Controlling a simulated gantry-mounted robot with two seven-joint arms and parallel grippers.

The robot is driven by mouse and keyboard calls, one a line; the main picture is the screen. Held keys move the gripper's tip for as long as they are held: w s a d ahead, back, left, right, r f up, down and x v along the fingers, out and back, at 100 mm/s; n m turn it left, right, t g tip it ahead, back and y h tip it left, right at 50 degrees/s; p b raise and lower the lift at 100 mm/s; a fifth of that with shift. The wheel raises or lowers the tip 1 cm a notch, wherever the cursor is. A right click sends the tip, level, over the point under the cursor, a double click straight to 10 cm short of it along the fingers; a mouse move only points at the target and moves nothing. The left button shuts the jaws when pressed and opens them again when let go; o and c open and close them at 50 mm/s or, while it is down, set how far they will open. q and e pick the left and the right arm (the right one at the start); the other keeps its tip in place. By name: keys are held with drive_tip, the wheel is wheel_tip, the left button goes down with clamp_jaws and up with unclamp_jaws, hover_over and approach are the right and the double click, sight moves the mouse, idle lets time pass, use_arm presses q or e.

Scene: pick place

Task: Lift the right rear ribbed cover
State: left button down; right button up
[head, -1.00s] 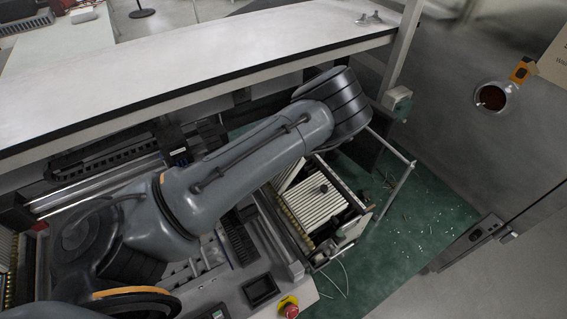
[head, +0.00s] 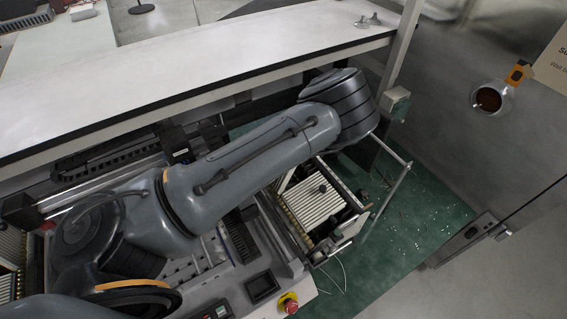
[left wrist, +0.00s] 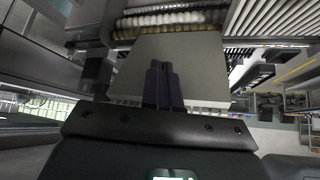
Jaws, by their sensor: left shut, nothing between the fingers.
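A white ribbed cover (head: 314,208) with a dark knob (head: 322,188) lies in a frame right of centre in the head view, partly hidden by my arm. White ribs (left wrist: 278,18) also show at the upper right of the left wrist view; I cannot tell if they belong to this cover. My left gripper (left wrist: 164,68) is shut and empty, its dark fingers side by side in front of a plain pale panel (left wrist: 204,62). I cannot tell whether they touch the panel. In the head view the left gripper is hidden. My right gripper is not in view.
A long white shelf (head: 200,78) runs above the machine behind my arm. A metal rail (head: 392,190) stands at the cover's right. A red button (head: 288,302) sits on the front panel. Green floor (head: 425,205) is open at the right, before a grey wall.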

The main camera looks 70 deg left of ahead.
use_arm(q)
drive_tip(key=shift+s+r+p, duration=0.45)
drive_tip(key=shift+p, duration=0.05)
drive_tip(key=shift+s, duration=0.1)
